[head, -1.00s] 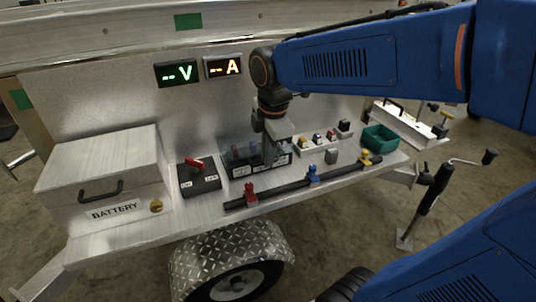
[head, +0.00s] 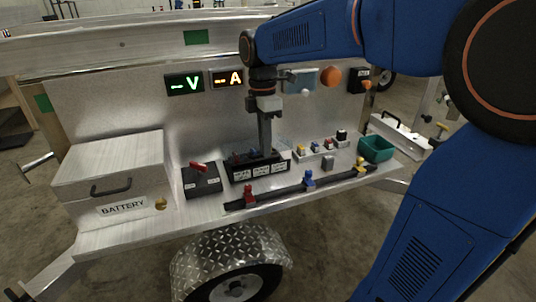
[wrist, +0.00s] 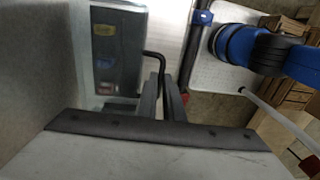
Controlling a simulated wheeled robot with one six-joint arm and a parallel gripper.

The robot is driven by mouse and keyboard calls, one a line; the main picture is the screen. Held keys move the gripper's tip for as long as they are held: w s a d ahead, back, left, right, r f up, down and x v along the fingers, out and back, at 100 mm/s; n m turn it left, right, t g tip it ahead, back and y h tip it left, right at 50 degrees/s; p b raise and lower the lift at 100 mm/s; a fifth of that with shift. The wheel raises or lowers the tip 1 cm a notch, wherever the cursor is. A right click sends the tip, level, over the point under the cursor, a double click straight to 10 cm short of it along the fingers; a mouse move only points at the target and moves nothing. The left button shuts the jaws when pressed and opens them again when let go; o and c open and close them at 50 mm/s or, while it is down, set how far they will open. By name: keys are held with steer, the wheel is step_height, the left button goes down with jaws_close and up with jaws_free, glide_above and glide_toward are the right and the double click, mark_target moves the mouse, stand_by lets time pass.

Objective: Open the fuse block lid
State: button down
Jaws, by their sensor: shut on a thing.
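The fuse block (head: 258,169) is a black box with white labels, in the middle of the trailer deck. Its clear, smoky lid shows only faintly in the head view, so its exact angle is hard to tell. In the wrist view the lid (wrist: 120,45) shows grey, with yellow, blue and red fuses seen through it. A thin bent black handle (wrist: 156,58) runs from the lid's side to between my fingers. My gripper (head: 265,152) points down over the block and is shut on this handle; the wrist view shows both fingers (wrist: 163,92) close around it.
A battery box (head: 110,178) and a red-handled switch (head: 201,179) stand to the left. Small coloured fuses (head: 315,148) and a green bin (head: 376,149) sit to the right. A black bar with coloured clamps (head: 290,190) runs along the front. Lit displays (head: 205,81) hang behind.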

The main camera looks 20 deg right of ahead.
steer(key=w+r, duration=0.1)
steer(key=r, duration=0.1)
steer(key=w+r, duration=0.2)
steer(key=r, duration=0.1)
steer(key=shift+w, duration=0.2)
steer(key=shift+w+r, duration=0.55)
steer(key=shift+w, duration=0.25)
steer(key=c, duration=2)
jaws_free()
steer(key=shift+w+f, duration=0.1)
steer(key=shift+o, duration=0.5)
steer(key=shift+r, duration=0.2)
